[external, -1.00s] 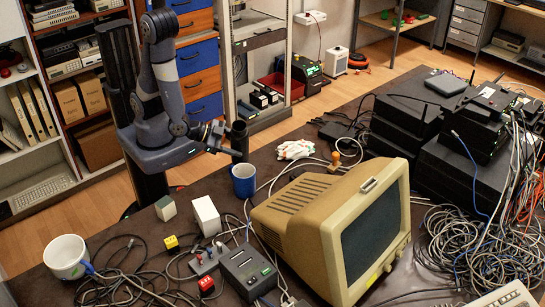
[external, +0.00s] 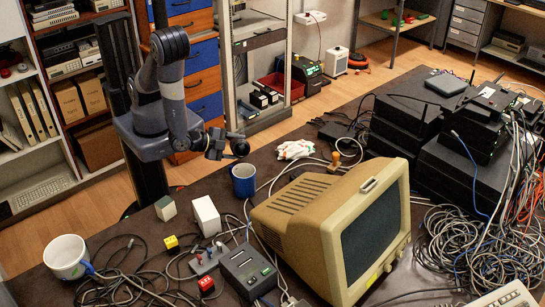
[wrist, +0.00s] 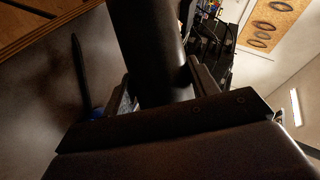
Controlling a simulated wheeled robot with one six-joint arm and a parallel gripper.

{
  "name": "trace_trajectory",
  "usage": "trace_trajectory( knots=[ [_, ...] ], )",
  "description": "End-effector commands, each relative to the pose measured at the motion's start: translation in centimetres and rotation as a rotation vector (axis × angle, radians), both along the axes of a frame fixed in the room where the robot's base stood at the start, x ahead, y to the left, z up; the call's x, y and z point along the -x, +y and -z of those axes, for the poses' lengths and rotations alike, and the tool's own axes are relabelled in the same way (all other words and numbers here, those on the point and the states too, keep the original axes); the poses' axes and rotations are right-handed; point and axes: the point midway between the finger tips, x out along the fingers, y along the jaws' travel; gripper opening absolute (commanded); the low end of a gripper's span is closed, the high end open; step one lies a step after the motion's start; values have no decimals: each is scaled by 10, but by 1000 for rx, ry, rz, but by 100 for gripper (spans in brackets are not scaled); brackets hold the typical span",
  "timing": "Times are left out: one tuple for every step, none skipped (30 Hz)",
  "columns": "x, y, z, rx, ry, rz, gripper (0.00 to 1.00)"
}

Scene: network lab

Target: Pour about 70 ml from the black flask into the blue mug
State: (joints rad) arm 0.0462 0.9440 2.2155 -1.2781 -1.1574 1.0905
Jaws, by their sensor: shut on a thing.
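The black flask (external: 239,148) is held above the blue mug (external: 243,187), tipped well over toward the right. My gripper (external: 224,146) is shut on the flask, just left of and above the mug. The mug stands upright on the dark table. In the wrist view the flask (wrist: 150,50) is a dark cylinder between the two fingers (wrist: 160,92). A small blue patch at its left finger may be the mug. I cannot see the mug's inside clearly, nor any stream of liquid.
A beige monitor (external: 335,225) stands right of the mug, with cables between them. A white box (external: 206,216) and a small grey-green block (external: 166,208) are to the left. A white glove (external: 294,149) lies behind. A white mug (external: 66,257) is at the front left.

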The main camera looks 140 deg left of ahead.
Motion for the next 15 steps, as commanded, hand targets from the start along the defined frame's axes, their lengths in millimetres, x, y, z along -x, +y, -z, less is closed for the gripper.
trace_trajectory(
  knots=[
    [0,0,-7,-19,25,0,14],
    [1,1,-7,-29,41,0,14],
    [2,1,-7,-42,64,0,14],
    [3,2,-8,-51,82,-1,14],
    [3,2,-10,-62,98,0,14],
    [3,2,-13,-75,117,1,14],
    [3,2,-14,-85,133,0,14],
    [3,2,-15,-93,146,1,14],
    [3,2,-16,-103,163,1,14],
    [4,2,-16,-110,175,1,14],
    [4,3,-17,-116,186,0,14],
    [4,3,-18,-123,198,0,14],
    [4,3,-19,-129,208,1,14],
    [3,2,-22,-135,215,1,14],
    [2,2,-23,-140,225,1,14]
  ],
)
